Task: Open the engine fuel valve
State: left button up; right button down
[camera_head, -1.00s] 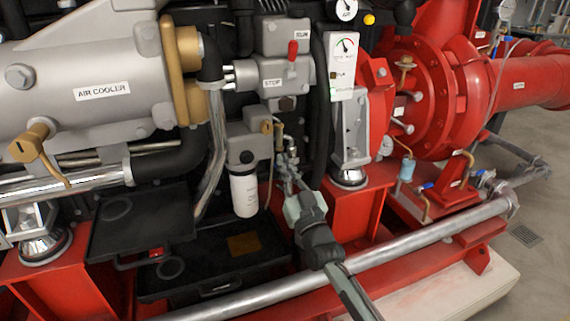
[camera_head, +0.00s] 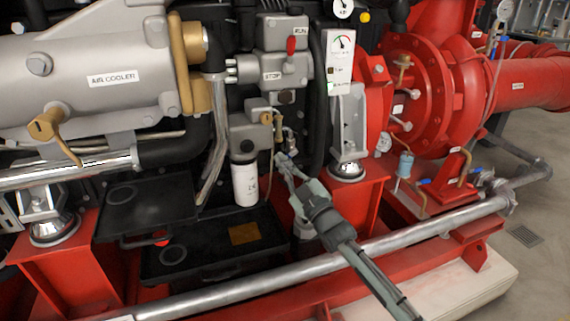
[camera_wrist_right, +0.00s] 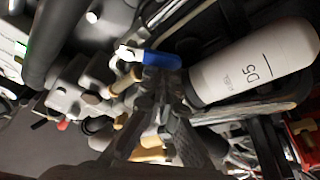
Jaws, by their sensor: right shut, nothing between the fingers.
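A small valve with a blue lever handle (camera_wrist_right: 162,59) shows in the wrist view, among brass and grey fittings beside the white filter canister (camera_wrist_right: 255,62). In the head view, metal fittings (camera_head: 290,138) stand right of the same white canister (camera_head: 245,184); the blue lever cannot be made out there. My right gripper (camera_head: 284,162) reaches up from the lower right, its tips close below these fittings. In the wrist view its fingers (camera_wrist_right: 162,100) are shut and empty just below the blue lever. Whether they touch it I cannot tell. My left gripper is out of view.
A grey box with a red RUN/STOP lever (camera_head: 291,46) sits above the fittings. A dark hose (camera_head: 318,125) runs down on their right. A black tray (camera_head: 215,245) lies below left, and a long metal pipe (camera_head: 400,240) crosses in front.

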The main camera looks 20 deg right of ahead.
pick_arm(q)
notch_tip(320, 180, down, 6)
jog(key=p, duration=0.2)
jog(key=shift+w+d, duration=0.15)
pick_arm(e)
jog(key=n+g, duration=0.1)
jog(key=n, duration=0.2)
jog(key=d+f+n+g+y, duration=0.1)
jog(key=n, duration=0.2)
jog(key=f+n+y, duration=0.1)
jog(key=n, duration=0.2)
jog(key=shift+d+f+g, duration=0.1)
jog(key=shift+d+g, duration=0.15)
jog(key=shift+g, duration=0.15)
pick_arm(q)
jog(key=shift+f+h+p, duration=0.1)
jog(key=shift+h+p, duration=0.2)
